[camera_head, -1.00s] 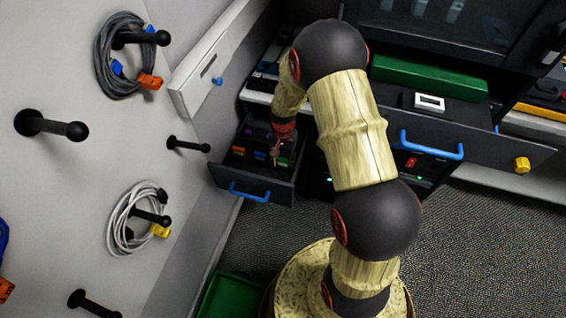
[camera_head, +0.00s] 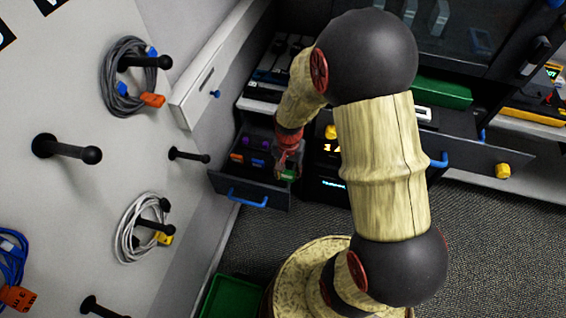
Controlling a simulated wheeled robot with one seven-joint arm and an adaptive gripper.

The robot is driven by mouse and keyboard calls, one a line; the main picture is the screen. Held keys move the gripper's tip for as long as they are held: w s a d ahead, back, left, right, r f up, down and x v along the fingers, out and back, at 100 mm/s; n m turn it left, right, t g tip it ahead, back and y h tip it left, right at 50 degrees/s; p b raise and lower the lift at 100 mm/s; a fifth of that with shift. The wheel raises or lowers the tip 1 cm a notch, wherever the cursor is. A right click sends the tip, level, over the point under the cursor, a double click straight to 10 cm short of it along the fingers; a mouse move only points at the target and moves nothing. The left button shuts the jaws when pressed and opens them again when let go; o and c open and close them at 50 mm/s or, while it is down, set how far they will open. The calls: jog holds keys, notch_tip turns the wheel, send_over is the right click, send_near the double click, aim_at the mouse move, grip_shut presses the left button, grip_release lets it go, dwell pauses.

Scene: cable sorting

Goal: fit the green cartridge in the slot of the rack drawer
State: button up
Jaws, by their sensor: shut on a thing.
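My gripper (camera_head: 287,166) is at the right side of the open rack drawer (camera_head: 226,183), pointing down. It is shut on the small green cartridge (camera_head: 289,175), which shows at the fingertips by the drawer's front right corner. I cannot tell whether the cartridge is inside the drawer or above its edge. The drawer holds an orange cartridge (camera_head: 236,157), a blue one (camera_head: 258,162) and purple pieces (camera_head: 262,144). The slot is too small and dark to make out.
The drawer has a blue handle (camera_head: 247,199). A wider open drawer (camera_head: 470,155) with a green block (camera_head: 441,93) is at the right. Pegs with a grey cable coil (camera_head: 117,80) and a white coil (camera_head: 130,230) stick out of the left wall. A green tray (camera_head: 228,297) is on the floor.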

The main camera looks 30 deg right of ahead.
aim_at(293, 176)
jog(key=s, duration=0.1)
jog(key=s+r, duration=0.1)
jog(key=s, duration=0.1)
jog(key=s+r+p, duration=0.1)
jog(key=shift+s+a, duration=0.15)
jog(key=shift+a, duration=0.25)
jog(key=shift+s+r+p, duration=0.1)
jog(key=shift+r+p, duration=1.4)
jog(key=shift+r, duration=0.25)
